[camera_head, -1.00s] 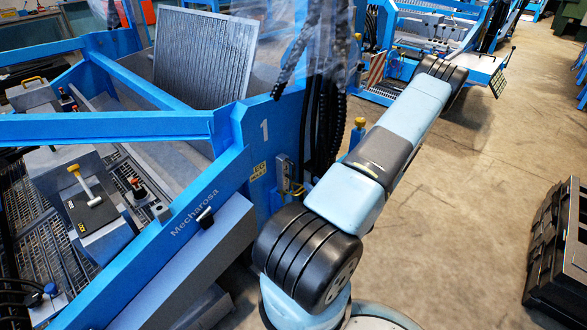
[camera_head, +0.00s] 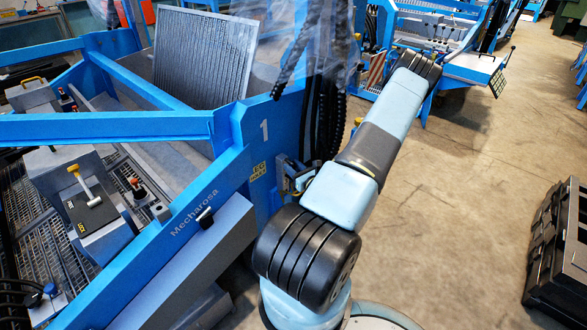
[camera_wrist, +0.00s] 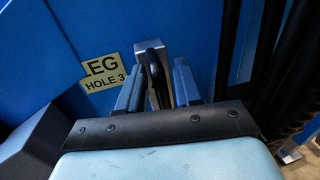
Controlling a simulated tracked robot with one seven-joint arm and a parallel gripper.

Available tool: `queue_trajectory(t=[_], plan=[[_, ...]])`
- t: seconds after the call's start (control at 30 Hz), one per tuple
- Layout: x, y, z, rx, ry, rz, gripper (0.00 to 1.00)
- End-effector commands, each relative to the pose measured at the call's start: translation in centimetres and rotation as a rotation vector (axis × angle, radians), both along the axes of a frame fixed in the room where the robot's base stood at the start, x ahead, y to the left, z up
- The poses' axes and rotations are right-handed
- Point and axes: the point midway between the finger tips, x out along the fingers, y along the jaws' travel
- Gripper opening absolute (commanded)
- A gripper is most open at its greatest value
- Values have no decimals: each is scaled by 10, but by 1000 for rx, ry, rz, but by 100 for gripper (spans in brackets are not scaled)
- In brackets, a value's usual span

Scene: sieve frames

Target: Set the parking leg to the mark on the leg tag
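The leg tag (camera_wrist: 103,76) is a yellow plate on the blue frame; its first letter is cut off and it reads "EG HOLE 3". It also shows in the head view (camera_head: 258,171) below the number 1. My gripper (camera_wrist: 160,75) is open in the wrist view, close to the frame and right of the tag. A dark looped handle (camera_wrist: 154,58) stands between its two grey-blue fingers, in front of a pale metal bar (camera_wrist: 143,48). I cannot tell whether the fingers touch the handle. The leg's holes are hidden. In the head view I cannot make out my fingers clearly.
Black hoses (camera_wrist: 262,50) hang close on the right in the wrist view. A blue machine frame (camera_head: 225,165) with a grey mesh panel (camera_head: 205,57) fills the left of the head view. Black crates (camera_head: 560,245) stand at right. The floor between is free.

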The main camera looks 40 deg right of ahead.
Motion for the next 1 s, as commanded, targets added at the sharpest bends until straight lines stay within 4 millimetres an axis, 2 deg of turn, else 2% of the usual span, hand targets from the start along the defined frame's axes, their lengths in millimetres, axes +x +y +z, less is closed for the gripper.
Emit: queue_trajectory(t=[0.17,0.53,1.0], plan=[[0,0,0,0,0,0,34],[0,-1,0,-1,0,-2,0],[-2,-5,-2,-2,0,-10,0]])
